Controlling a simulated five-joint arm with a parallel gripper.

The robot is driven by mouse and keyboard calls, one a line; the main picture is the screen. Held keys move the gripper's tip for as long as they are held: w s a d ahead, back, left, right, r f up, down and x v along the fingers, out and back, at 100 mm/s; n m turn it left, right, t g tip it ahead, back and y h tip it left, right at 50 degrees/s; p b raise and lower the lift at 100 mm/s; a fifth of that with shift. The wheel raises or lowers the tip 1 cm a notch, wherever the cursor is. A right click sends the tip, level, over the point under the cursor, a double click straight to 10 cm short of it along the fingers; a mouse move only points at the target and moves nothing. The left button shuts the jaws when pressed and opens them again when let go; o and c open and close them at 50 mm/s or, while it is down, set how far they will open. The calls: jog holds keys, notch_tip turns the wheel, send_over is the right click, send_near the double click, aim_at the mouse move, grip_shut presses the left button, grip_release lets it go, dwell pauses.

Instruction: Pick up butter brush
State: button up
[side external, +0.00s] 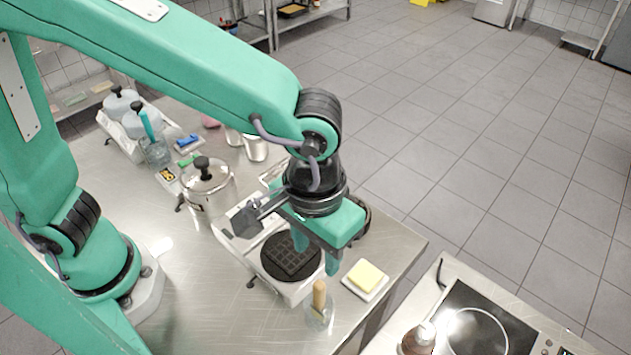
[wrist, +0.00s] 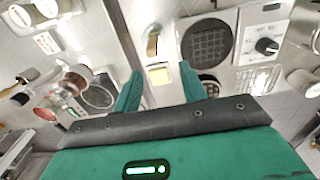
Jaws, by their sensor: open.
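The butter brush (side external: 319,294) stands handle-up in a clear glass (side external: 318,318) near the front edge of the steel counter. Its pale wooden handle rises above the rim; its bristles are not clear. In the wrist view the brush (wrist: 152,44) shows ahead of the fingers, left of the waffle iron. My gripper (side external: 317,258) points down with green fingers apart and empty. It is above and behind the brush, over the waffle iron's side, not touching it. The gripper (wrist: 160,68) also shows in the wrist view, with the butter dish between its fingers.
The waffle iron (side external: 291,257) lies open beside the glass. A butter block (side external: 366,277) sits on a white dish close to the right. A steel pot (side external: 208,185) stands behind. A separate counter with a hob (side external: 482,323) and a brown bottle (side external: 417,342) is at lower right.

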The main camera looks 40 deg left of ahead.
aim_at(319, 284)
jog(key=shift+s+d+f, duration=0.4)
jog(key=shift+s+d, duration=0.05)
jog(key=shift+d, duration=0.25)
jog(key=shift+f, duration=1.3)
jog(key=shift+f, duration=2.6)
grip_shut()
